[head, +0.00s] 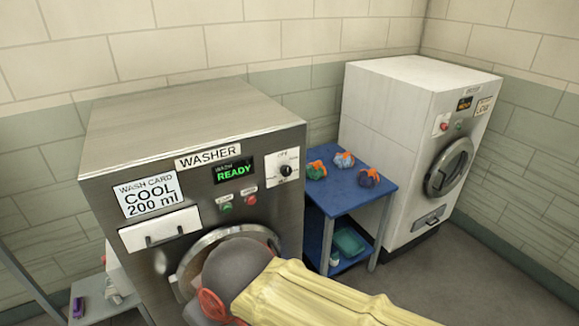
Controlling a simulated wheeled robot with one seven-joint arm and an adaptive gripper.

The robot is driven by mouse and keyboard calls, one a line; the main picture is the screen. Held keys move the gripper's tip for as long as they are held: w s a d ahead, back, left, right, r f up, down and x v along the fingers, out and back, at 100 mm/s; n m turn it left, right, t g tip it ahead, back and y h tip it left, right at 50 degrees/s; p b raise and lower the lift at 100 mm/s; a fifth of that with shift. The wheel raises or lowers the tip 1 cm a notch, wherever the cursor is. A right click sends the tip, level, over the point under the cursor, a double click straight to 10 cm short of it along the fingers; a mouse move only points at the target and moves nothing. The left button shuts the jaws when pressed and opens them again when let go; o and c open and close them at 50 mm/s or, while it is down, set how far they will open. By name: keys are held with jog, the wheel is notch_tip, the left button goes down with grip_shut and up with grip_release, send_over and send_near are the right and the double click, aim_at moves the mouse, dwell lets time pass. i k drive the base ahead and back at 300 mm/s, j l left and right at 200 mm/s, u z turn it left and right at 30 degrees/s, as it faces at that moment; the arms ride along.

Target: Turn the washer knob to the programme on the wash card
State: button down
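The washer (190,120) is a grey metal machine at the left, labelled WASHER. Its black round knob (286,170) sits on a white dial plate (273,160) at the upper right of its front. OFF is printed above the knob; the other dial words and the pointer direction are too small to read. The wash card (149,194) on the front reads COOL 200 ml. The display (234,171) shows WASH READY in green. My gripper's fingers are not visible. A grey rounded shape with a yellow ribbed cover hides much of the washer's round door.
A blue table (350,192) with several colourful bundles stands right of the washer. A white machine (405,120) stands beyond it. A low shelf (98,300) is at lower left.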

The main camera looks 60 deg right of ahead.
aim_at(286, 170)
jog(key=z, duration=1.55)
jog(key=i+l+u, duration=0.2)
jog(key=i+l, duration=0.2)
